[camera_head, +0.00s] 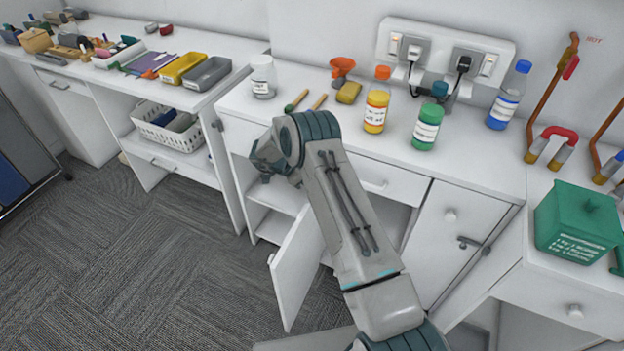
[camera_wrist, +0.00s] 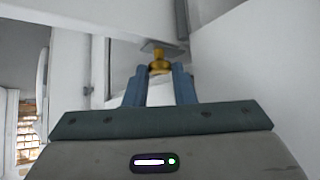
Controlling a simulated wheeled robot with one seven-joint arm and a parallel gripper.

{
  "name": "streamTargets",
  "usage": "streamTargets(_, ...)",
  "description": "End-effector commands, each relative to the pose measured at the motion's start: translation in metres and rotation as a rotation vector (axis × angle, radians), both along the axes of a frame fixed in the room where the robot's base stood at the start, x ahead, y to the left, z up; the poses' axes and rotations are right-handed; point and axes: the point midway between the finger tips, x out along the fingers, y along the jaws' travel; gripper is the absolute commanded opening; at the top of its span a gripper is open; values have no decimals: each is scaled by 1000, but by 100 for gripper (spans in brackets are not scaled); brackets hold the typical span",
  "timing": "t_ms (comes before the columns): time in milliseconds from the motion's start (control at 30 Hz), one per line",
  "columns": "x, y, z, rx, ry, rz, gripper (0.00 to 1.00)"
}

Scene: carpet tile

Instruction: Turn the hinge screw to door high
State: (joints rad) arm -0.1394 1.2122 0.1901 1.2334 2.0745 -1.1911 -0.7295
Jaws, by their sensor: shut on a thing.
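In the wrist view, the hinge screw (camera_wrist: 159,66) is a small brass-coloured piece below a grey metal plate (camera_wrist: 163,47). My gripper (camera_wrist: 159,75) has its two blue fingers on either side of the screw and is shut on it. In the head view, an open white cabinet door (camera_head: 298,262) hangs out from the counter's front, beside my arm. My arm reaches toward the cabinet, and my gripper and the screw are hidden there. I cannot tell from these views how high the door sits.
A white counter (camera_head: 470,165) carries a yellow-labelled bottle (camera_head: 376,108), a green bottle (camera_head: 427,127), a blue-capped bottle (camera_head: 508,98) and a clear jar (camera_head: 263,78). A closed cabinet door (camera_head: 446,232) stands to the right. The carpet (camera_head: 130,270) at left is clear.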

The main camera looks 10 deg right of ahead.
Motion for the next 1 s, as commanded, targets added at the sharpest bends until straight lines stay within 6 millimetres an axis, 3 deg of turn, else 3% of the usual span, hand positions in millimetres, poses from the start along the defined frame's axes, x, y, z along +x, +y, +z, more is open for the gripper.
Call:
streamTargets(67, 0, 0, 0, -1, 1, 1, 0)
streamTargets(100, 0, 0, 0, -1, 1, 1, 29)
streamTargets(133, 0, 0, 0, -1, 1, 1, 30)
streamTargets(567, 0, 10, 9, 1, -2, 2, 30)
streamTargets(1000, -4, 77, 75, 0, -3, 3, 30)
